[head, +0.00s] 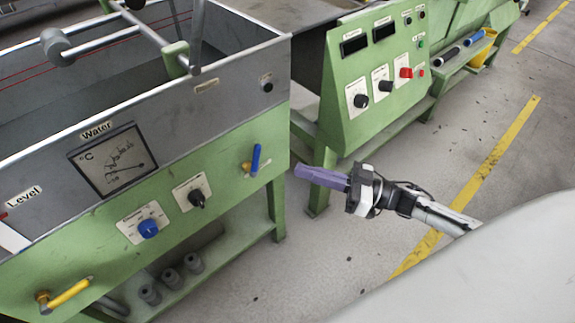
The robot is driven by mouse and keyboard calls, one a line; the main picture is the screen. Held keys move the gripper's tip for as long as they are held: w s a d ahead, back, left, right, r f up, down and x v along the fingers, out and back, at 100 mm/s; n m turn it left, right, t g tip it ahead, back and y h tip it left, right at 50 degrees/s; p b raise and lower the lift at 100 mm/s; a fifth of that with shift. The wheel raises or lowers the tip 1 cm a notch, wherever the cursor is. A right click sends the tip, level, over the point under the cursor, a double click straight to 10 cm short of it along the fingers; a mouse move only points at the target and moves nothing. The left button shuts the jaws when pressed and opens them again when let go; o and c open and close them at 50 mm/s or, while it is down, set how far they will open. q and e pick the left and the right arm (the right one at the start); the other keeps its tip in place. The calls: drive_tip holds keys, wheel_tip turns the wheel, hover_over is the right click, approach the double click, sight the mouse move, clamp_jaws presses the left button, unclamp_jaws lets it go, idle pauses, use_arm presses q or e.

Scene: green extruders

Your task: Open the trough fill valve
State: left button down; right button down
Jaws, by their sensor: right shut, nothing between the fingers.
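The water trough (222,112) stands at the left, grey above a green front panel. A valve with a blue lever (256,158) and a brass body sits at the panel's right end; its lever points roughly upright. A second valve with a yellow lever (70,293) sits low at the left, its lever lying along the panel. I see no label telling which one is the fill valve. My right gripper (298,171), with purple fingers, is shut and empty. It is to the right of the blue lever, apart from it, pointing left. My left gripper is not in view.
The trough panel also has a blue knob (148,228), a black knob (197,198) and a temperature gauge (113,160). A green control cabinet (375,75) with displays and a red switch stands behind. Open grey floor with yellow lines lies to the right.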

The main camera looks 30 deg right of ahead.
drive_tip(key=v, duration=0.5)
drive_tip(key=shift+s+d+f, duration=0.1)
drive_tip(key=shift+s+d, duration=0.05)
drive_tip(key=shift+d, duration=0.1)
